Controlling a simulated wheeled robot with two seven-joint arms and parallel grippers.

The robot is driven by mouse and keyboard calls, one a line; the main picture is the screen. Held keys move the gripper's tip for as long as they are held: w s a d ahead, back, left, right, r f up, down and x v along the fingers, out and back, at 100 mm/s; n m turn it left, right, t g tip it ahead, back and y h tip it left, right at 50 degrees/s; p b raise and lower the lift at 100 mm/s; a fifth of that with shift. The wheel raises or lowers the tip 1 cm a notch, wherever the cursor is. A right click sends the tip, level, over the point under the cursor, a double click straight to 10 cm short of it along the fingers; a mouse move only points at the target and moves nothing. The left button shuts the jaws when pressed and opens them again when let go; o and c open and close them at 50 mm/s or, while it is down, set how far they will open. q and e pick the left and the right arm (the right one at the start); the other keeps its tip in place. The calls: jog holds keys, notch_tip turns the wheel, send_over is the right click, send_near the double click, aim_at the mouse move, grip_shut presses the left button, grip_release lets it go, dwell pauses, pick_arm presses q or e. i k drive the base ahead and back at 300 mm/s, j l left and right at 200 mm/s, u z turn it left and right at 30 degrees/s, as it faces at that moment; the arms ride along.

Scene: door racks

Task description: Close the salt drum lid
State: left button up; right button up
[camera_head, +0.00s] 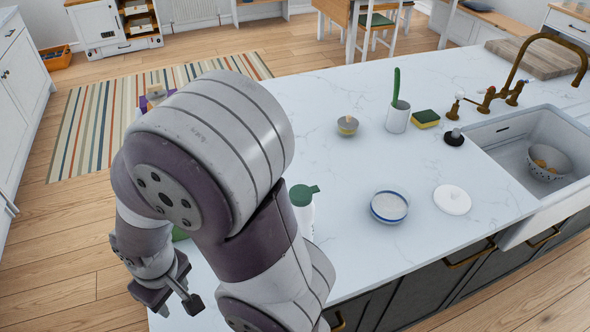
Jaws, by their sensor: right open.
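A white container with a green top (303,206), which looks like the salt drum, stands upright on the white counter in the middle of the view. My right arm covers the container's left side and lower part. My right gripper (174,301) is at the lower left, open and apart from the container, with its fingers pointing down. Nothing shows between the fingers. My left gripper is not in view.
A blue-rimmed bowl (389,207) and a white round lid (452,199) lie right of the container. Farther back are a small bowl (347,125), a cup (397,117), a sponge (425,118) and the sink (490,133). The middle counter (345,170) has free room.

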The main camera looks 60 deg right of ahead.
aim_at(297, 193)
jog(key=k+l+u, duration=0.5)
jog(key=k+l, duration=0.15)
jog(key=l, duration=0.15)
jog(key=k+l+u, duration=0.5)
jog(key=k, duration=0.25)
jog(key=k+l, duration=0.3)
jog(key=k, duration=0.25)
jog(key=k+l, duration=0.35)
jog(key=k, duration=0.2)
